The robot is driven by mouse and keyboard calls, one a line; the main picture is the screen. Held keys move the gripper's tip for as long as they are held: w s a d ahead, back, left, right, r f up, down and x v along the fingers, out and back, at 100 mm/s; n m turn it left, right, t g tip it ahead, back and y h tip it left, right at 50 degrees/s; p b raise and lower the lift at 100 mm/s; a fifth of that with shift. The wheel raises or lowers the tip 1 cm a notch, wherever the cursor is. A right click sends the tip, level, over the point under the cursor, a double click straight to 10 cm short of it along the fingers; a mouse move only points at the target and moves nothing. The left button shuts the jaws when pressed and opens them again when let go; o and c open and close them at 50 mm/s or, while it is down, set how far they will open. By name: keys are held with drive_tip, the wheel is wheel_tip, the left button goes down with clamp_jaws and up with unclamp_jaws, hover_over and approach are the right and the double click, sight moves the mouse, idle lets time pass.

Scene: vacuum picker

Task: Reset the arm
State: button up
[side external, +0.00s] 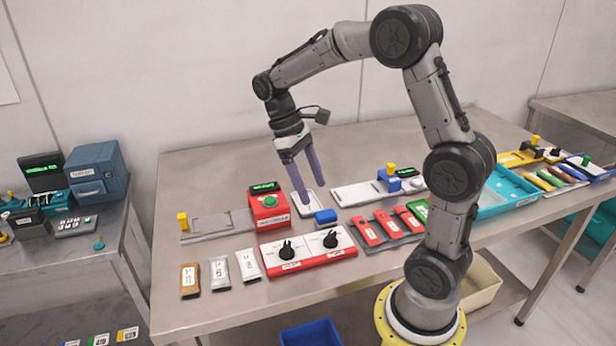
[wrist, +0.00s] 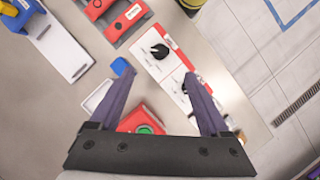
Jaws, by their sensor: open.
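My gripper (side external: 305,172) has two purple fingers pointing down, spread apart with nothing between them. It hangs above the middle of the steel table (side external: 210,163), over the area between a red box with a green button (side external: 269,205) and a white plate (side external: 357,193). In the wrist view, my gripper (wrist: 158,78) shows its fingers apart, with the tabletop and the red-and-white panel below. The arm is bent, with its elbow high.
A red panel with two black knobs (side external: 307,249) lies at the table front. Several packets (side external: 219,273) are to its left. A small blue block (side external: 325,216) and red packs on a grey tray (side external: 388,228) are nearby. A side bench (side external: 75,250) holds other devices.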

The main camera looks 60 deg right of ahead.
drive_tip(key=shift+v, duration=0.85)
